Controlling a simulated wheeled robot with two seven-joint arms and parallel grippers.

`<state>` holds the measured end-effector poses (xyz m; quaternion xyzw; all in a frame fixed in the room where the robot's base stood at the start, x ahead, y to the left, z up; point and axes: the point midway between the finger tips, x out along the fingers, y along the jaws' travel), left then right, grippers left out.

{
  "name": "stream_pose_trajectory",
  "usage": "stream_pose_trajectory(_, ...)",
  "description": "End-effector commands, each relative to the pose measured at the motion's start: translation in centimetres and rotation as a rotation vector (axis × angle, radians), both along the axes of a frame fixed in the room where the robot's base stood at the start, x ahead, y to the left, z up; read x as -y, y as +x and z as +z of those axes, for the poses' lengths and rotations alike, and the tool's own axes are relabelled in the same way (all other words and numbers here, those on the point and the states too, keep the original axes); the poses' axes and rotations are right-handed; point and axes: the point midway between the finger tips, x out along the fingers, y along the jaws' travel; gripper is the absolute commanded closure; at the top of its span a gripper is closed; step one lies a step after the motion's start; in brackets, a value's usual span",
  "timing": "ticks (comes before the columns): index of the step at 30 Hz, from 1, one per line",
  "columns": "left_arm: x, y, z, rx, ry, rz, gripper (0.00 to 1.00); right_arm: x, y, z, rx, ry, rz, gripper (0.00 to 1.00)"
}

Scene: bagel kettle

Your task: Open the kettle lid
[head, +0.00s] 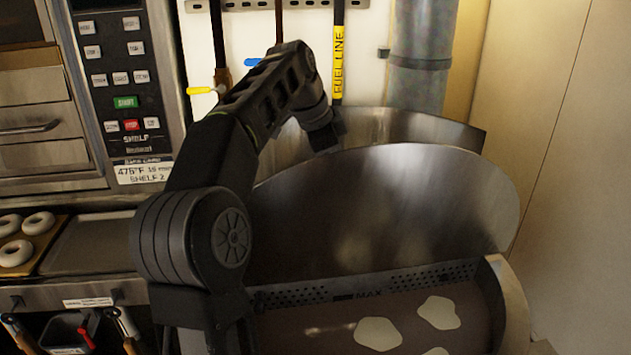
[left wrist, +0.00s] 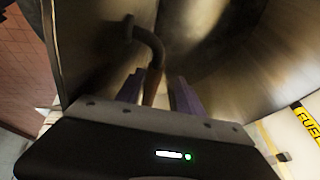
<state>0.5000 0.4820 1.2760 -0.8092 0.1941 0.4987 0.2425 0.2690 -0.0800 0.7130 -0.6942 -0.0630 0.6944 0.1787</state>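The kettle lid (head: 400,205) is a large rounded steel plate standing raised and tilted back over the kettle. Below it the kettle (head: 508,300) is open, with pale patches on brown liquid inside. My left arm reaches over from the left and goes down behind the lid, which hides its gripper in the head view. In the left wrist view a dark curved handle (left wrist: 150,45) on a steel surface runs between the purple fingers of my left gripper (left wrist: 158,82). The fingers look apart, with gaps beside the handle. My right gripper is not in view.
A second curved steel panel (head: 425,125) stands behind the lid. A vertical pipe (head: 422,50) and a yellow "FUEL LINE" tube (head: 338,60) are on the back wall. An oven control panel (head: 125,80) and bagels (head: 38,222) on a board are at left.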

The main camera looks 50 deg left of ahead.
Motion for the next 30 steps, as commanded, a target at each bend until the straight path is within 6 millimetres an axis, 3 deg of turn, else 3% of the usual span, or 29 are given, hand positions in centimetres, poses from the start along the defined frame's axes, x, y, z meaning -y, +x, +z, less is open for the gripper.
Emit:
stream_pose_trajectory(3,-0.8,-3.1,-0.2,-0.012,0.007,0.006,0.55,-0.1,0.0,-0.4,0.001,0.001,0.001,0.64)
stream_pose_trajectory(10,-1.5,-6.0,-0.3,-0.018,0.006,0.009,0.55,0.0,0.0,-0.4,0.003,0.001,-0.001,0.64)
stream_pose_trajectory(30,-1.1,-5.8,-0.2,-0.012,0.003,-0.001,0.55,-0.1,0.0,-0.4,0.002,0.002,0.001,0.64)
